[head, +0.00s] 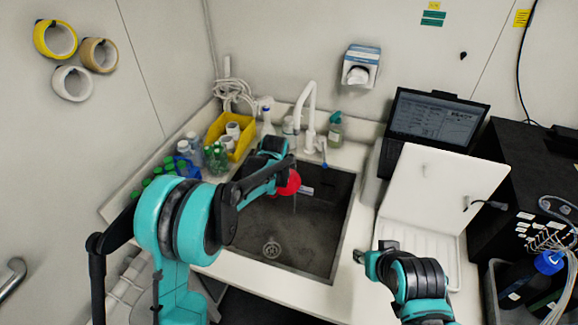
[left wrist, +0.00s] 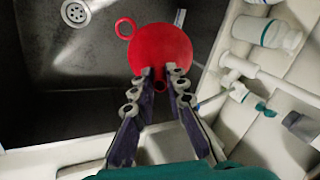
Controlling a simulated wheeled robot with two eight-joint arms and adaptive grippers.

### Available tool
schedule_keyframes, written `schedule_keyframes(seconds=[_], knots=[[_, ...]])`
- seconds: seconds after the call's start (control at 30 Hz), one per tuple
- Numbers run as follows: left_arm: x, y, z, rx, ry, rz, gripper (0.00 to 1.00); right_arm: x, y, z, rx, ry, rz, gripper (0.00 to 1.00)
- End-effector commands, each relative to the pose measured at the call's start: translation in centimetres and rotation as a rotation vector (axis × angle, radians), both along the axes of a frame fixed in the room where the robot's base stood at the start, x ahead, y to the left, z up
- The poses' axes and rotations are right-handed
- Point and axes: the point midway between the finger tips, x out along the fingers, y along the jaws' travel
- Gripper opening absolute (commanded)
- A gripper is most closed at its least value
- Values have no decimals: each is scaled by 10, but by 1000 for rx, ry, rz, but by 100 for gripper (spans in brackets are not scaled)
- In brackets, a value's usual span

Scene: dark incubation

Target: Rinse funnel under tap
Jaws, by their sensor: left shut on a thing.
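The red funnel (head: 291,182) is over the dark sink (head: 318,235), held by my left gripper (head: 281,169), largely hidden by the arm. In the left wrist view the funnel (left wrist: 160,52) shows its round body and side ring. My left gripper (left wrist: 160,76) is shut on its narrow end. The white tap (head: 308,112) stands at the sink's back edge, just behind and right of the funnel. Its white pipe (left wrist: 246,68) is at the right in the left wrist view. I cannot tell whether water runs. My right gripper (head: 373,254) appears open and empty, right of the sink.
A yellow bin (head: 241,145), green-capped bottles (head: 217,160) and a spray bottle (head: 266,117) crowd the counter behind and left of the sink. A laptop (head: 433,120) and an open white box (head: 425,190) stand at the right. The sink's front area around the drain (head: 271,250) is clear.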

Motion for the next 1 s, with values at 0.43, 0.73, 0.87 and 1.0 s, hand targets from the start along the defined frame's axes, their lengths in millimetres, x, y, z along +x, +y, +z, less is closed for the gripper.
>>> schedule_keyframes(seconds=[0.43, 0.73, 0.87, 1.0], knots=[[0, 0, 0, 0, 0, 0, 0, 0, 0, 0, 0, 0, 0, 39], [-21, 3, 18, 0, 0, 0, 0, 0, 0, 9, 0, 0, 0, 39], [-31, 4, 27, 0, 0, 0, 0, 0, 0, 13, 0, 0, 0, 39], [-42, 6, 36, 0, 0, -1, 0, 0, 0, 18, 0, 0, 0, 39]])
